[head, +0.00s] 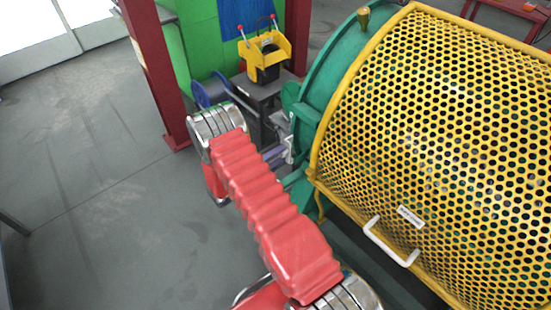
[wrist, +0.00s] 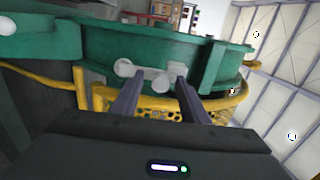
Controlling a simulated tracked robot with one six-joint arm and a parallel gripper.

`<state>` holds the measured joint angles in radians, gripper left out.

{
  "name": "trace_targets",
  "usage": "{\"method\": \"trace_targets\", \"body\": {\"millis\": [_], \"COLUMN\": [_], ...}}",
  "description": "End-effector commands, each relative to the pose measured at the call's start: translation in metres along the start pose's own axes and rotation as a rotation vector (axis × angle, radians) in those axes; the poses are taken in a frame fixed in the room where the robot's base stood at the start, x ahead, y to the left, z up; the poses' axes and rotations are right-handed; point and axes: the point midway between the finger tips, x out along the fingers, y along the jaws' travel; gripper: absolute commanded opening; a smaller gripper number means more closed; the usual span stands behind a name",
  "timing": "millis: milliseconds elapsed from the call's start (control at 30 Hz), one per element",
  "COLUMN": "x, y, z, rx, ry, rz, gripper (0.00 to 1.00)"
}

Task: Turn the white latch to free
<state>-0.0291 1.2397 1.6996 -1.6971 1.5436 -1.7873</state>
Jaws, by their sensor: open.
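The white latch (wrist: 150,72) shows in the wrist view as a pale bar with rounded ends against the green machine body. In the head view a pale fitting (head: 289,150), which looks like the same latch, is at the green end of the guard, partly hidden by my arm. My gripper (wrist: 157,82) is open, its two grey fingers pointing at the latch, one towards each end of it. I cannot tell whether the fingers touch it. In the head view the gripper (head: 278,156) is mostly behind my red arm.
The yellow perforated guard (head: 440,130) with a white handle (head: 390,243) fills the right side. A red post (head: 160,75) and a dark stand (head: 262,92) with a yellow control box (head: 265,52) are behind my arm. Grey floor (head: 80,180) is open at left.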

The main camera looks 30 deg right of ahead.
Motion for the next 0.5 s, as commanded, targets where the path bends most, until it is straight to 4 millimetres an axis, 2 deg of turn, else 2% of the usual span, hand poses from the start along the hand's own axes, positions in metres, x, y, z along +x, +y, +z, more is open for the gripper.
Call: {"method": "trace_targets", "body": {"millis": [267, 500], "x": [-0.012, -0.047], "y": [0.0, 0.0], "z": [0.001, 0.001], "rx": [0.001, 0.0], "ry": [-0.001, -0.004], "rz": [-0.001, 0.0], "gripper": [0.41, 0.41]}}
